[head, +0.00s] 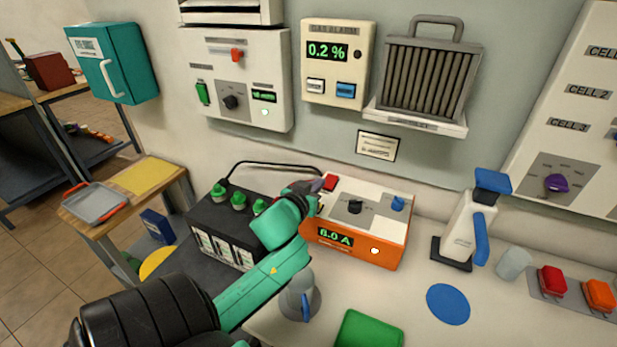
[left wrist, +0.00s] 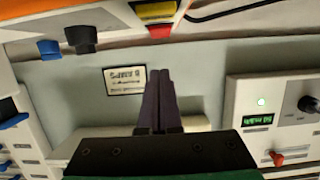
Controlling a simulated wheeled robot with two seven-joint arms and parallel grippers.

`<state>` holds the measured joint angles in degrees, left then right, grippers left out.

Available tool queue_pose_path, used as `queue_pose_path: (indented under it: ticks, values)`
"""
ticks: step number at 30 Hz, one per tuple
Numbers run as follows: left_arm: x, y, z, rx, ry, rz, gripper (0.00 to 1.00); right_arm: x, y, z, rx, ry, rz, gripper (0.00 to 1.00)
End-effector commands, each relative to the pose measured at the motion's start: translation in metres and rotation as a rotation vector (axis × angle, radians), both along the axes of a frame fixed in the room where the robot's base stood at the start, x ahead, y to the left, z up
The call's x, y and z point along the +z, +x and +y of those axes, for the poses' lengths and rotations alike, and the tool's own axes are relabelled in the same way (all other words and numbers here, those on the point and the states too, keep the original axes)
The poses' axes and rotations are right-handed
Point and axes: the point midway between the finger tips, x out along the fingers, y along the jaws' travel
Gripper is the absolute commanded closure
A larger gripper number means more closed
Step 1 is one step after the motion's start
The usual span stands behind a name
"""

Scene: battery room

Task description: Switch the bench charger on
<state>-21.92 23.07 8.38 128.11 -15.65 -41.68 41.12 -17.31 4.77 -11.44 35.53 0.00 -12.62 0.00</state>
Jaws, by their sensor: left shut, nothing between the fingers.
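The bench charger (head: 355,222) is an orange box with a white top, standing on the bench. My left gripper (head: 318,187) is shut and empty at the charger's back left corner, close beside the red switch. In the left wrist view the shut fingers (left wrist: 158,72) point toward the red part (left wrist: 159,32), with a gap in the picture.
A black battery (head: 226,219) with green caps and a black cable stands left of the charger.

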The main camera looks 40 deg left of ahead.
Motion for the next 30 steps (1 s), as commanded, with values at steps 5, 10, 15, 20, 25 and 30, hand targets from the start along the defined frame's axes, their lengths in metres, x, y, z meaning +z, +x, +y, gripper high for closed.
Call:
queue_pose_path:
  ticks: [5, 10, 15, 20, 25, 30]
  values:
    - [0.000, -0.037, -0.012, 0.002, -0.001, 0.002, 1.00, -0.014, 0.001, 0.001, 0.000, 0.001, -0.001, 1.00]
    - [0.005, -0.052, -0.017, 0.001, 0.001, -0.001, 1.00, -0.017, 0.003, 0.005, -0.001, 0.006, -0.005, 1.00]
    - [0.006, -0.053, -0.018, 0.002, 0.002, 0.000, 1.00, -0.016, 0.003, 0.005, -0.001, 0.007, -0.005, 1.00]
    - [0.006, -0.052, -0.018, 0.001, 0.001, -0.001, 1.00, -0.016, 0.003, 0.005, -0.001, 0.007, -0.004, 1.00]
    - [0.006, -0.052, -0.017, 0.001, 0.001, -0.001, 1.00, -0.016, 0.003, 0.005, -0.001, 0.006, -0.004, 1.00]
    - [0.006, -0.052, -0.017, 0.001, 0.001, -0.001, 1.00, -0.016, 0.003, 0.003, -0.001, 0.004, -0.005, 1.00]
